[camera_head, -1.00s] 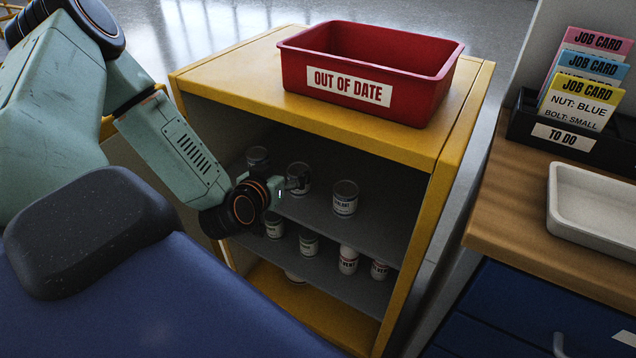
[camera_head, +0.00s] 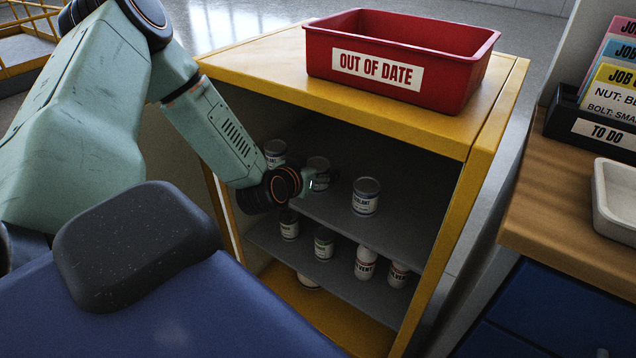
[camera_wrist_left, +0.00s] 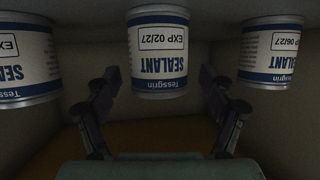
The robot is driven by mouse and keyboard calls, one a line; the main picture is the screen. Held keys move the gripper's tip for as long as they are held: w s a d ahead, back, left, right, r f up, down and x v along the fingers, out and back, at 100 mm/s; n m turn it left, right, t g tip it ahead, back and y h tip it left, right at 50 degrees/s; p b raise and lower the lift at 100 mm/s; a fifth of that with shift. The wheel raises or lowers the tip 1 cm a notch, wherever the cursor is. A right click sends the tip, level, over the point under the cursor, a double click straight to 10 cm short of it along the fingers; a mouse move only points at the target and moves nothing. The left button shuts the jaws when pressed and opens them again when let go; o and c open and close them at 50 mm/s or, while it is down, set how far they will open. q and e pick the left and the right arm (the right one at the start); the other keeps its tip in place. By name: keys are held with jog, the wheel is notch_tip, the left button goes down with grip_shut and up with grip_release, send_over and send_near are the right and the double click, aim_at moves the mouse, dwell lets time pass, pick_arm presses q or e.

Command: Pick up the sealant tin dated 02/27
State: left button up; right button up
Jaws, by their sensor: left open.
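Three sealant tins stand upright on the cabinet's upper shelf; the wrist view shows them upside down. The middle tin (camera_wrist_left: 158,52), labelled EXP 02/27, is also in the head view (camera_head: 318,165), partly hidden behind my gripper. The right-hand tin in the wrist view (camera_wrist_left: 270,55) appears to read EXP 06/27. My left gripper (camera_head: 324,181) is in front of the middle tin. Its open fingers show in the wrist view (camera_wrist_left: 160,108), spread to either side and short of the tin. My right gripper is not in view.
The yellow cabinet (camera_head: 485,150) has a lower shelf (camera_head: 335,275) with several small tins and bottles. A red OUT OF DATE bin (camera_head: 455,85) stands on top. At right, a wooden counter (camera_head: 550,215) holds a TO DO card box (camera_head: 590,130) and a pale tray (camera_head: 612,225).

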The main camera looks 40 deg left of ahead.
pick_arm(q)
jog(key=shift+w+f, duration=0.1)
jog(key=shift+w, duration=0.25)
jog(key=shift+a, duration=0.1)
jog(key=shift+c, duration=0.3)
jog(key=c, duration=1.4)
jog(key=shift+c, duration=0.3)
